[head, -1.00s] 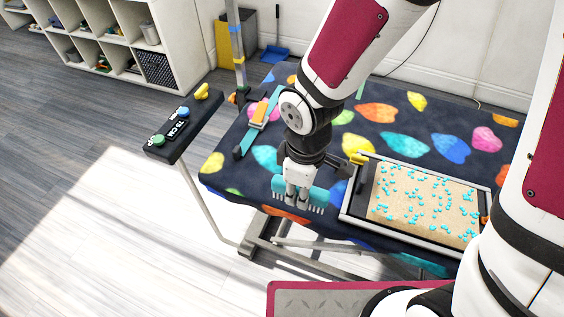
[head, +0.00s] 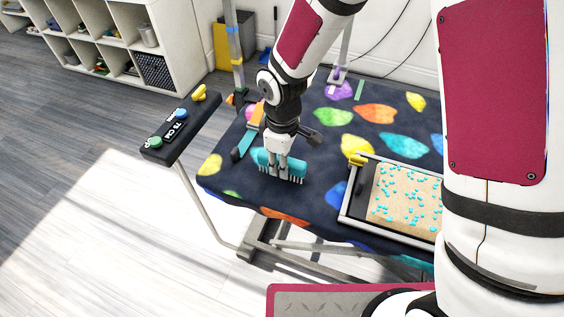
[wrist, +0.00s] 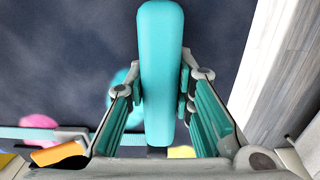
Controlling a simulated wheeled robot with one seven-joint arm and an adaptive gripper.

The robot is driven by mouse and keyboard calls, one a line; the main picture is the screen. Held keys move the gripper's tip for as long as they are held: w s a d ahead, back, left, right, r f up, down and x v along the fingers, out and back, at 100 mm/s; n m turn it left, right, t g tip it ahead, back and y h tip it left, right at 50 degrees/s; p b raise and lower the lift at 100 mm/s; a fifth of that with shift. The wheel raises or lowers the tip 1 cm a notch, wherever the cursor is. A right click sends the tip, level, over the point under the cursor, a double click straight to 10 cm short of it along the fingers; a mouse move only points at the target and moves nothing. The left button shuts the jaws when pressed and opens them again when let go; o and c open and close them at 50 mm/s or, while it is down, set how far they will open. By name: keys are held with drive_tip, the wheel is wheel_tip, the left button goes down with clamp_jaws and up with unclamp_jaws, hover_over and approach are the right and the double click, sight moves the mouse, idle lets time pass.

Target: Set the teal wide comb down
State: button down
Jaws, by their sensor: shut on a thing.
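My gripper (head: 281,168) is shut on the teal wide comb (head: 263,158), its fingers closed across the middle of it. The comb's teeth point down, over a bare dark patch of the patterned table (head: 238,190) near its front left part. I cannot tell whether the teeth touch the cloth. In the wrist view the comb's rounded teal spine (wrist: 160,60) runs lengthwise between the fingers of my gripper (wrist: 161,95). Its teeth are hidden there.
A framed tray (head: 352,218) with a tan mat and scattered cyan bits lies to the right. A teal strap with an orange piece (head: 246,140) lies behind left. A dark control bar (head: 178,128) with coloured knobs stands off the left edge. A post (head: 234,50) rises at the back left.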

drive_tip(key=shift+f, duration=0.2)
drive_tip(key=c, duration=1.4)
unclamp_jaws()
drive_tip(key=shift+r, duration=0.1)
wheel_tip(320, 180, up, 12)
drive_tip(key=shift+r+p, duration=0.1)
drive_tip(key=shift+p, duration=0.7)
